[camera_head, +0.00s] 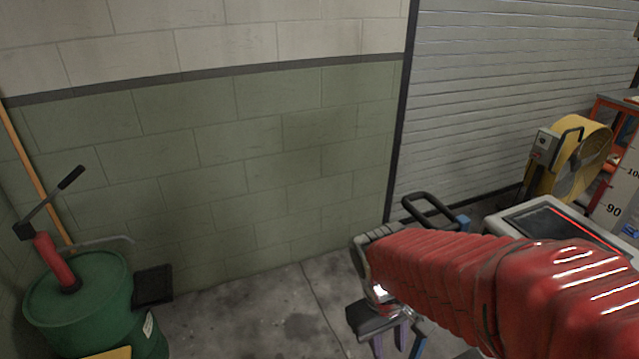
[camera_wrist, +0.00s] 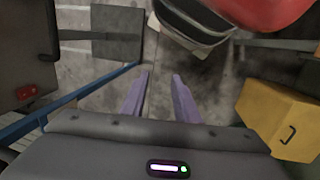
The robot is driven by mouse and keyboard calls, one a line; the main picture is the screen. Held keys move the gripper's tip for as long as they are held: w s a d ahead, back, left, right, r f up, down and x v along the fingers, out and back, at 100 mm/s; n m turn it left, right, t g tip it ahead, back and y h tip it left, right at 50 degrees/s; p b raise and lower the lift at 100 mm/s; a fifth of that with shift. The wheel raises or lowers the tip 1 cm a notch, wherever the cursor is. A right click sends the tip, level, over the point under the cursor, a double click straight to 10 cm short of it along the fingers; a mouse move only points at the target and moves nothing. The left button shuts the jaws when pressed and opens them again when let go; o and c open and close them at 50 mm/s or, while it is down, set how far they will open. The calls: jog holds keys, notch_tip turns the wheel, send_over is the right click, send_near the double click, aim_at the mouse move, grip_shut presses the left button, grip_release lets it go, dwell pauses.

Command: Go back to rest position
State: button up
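My red-covered arm (camera_head: 520,285) reaches in from the right side of the head view toward the lower middle. My gripper (camera_head: 390,345) hangs at its end near the bottom edge, pointing down over the concrete floor. The wrist view shows its two purple fingers (camera_wrist: 161,76) apart, with bare floor between them. The gripper is open and empty. My arm hides part of the floor and equipment behind it.
A yellow box (camera_wrist: 280,118) shows in the wrist view. Floor is clear between drum and gripper.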

jog(key=s+d+r+m+t+y, duration=0.1)
jog(key=s+r+m+t, duration=0.1)
jog(key=r, duration=0.4)
jog(key=s+d+r+m+t+y, duration=0.1)
jog(key=s+r+m+t, duration=0.1)
jog(key=r, duration=0.4)
jog(key=shift+d+r+t, duration=0.35)
jog(key=shift+r+t, duration=0.05)
jog(key=shift+t, duration=0.4)
jog(key=shift+s, duration=0.15)
